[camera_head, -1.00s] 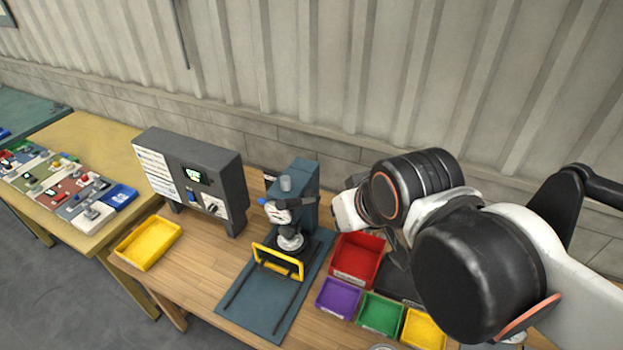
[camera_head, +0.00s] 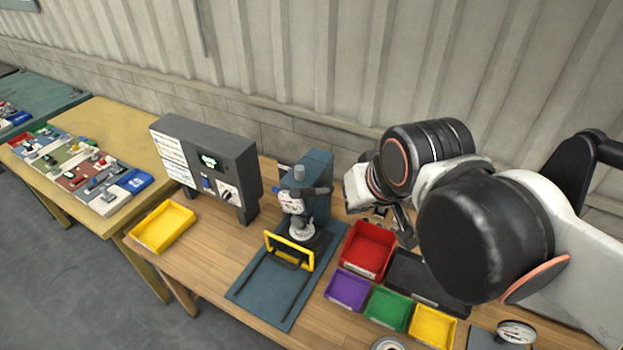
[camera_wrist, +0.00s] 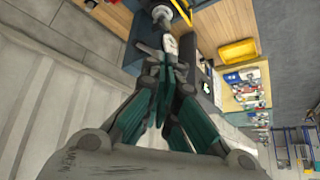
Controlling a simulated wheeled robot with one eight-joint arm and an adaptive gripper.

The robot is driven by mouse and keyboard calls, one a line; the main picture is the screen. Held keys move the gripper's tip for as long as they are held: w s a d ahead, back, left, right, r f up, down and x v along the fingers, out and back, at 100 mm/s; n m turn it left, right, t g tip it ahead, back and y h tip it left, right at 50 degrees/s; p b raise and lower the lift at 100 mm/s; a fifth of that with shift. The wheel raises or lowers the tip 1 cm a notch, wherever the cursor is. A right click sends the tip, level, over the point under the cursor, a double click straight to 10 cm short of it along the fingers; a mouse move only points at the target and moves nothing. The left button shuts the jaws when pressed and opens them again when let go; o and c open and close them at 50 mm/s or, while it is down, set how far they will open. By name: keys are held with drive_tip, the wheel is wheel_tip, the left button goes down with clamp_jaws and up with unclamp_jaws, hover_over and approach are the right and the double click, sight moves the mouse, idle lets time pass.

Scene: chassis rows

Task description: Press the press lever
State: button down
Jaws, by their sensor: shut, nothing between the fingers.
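The blue-grey press (camera_head: 317,190) stands on its dark blue base plate at the back of the wooden table. It has a white round-faced part and a yellow guard frame at its front. A dark bar (camera_head: 318,190), seemingly the press lever, sticks out at the press's upper right. In the wrist view, my gripper (camera_wrist: 163,50) is shut and empty, its fingertips close to the white part of the press (camera_wrist: 171,46). I cannot tell whether they touch it. In the head view, my forearm is right of the press and the fingertips are not clear.
A grey control box (camera_head: 208,165) stands left of the press, with a yellow tray (camera_head: 162,226) before it. Red (camera_head: 366,250), purple (camera_head: 349,290), green (camera_head: 387,308) and yellow (camera_head: 432,327) bins sit to the right. The corrugated wall is close behind.

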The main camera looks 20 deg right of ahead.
drive_tip(key=w+r+m+g+b, duration=0.1)
drive_tip(key=w+m+g, duration=0.3)
drive_tip(key=w+m, duration=0.5)
drive_tip(key=w, duration=1.1)
drive_tip(key=shift+d+r+m+g, duration=0.3)
drive_tip(key=shift+m, duration=0.1)
drive_tip(key=shift+w+f, duration=0.1)
hover_over(310, 189)
wheel_tip(310, 189, down, 12)
drive_tip(key=shift+f, duration=0.35)
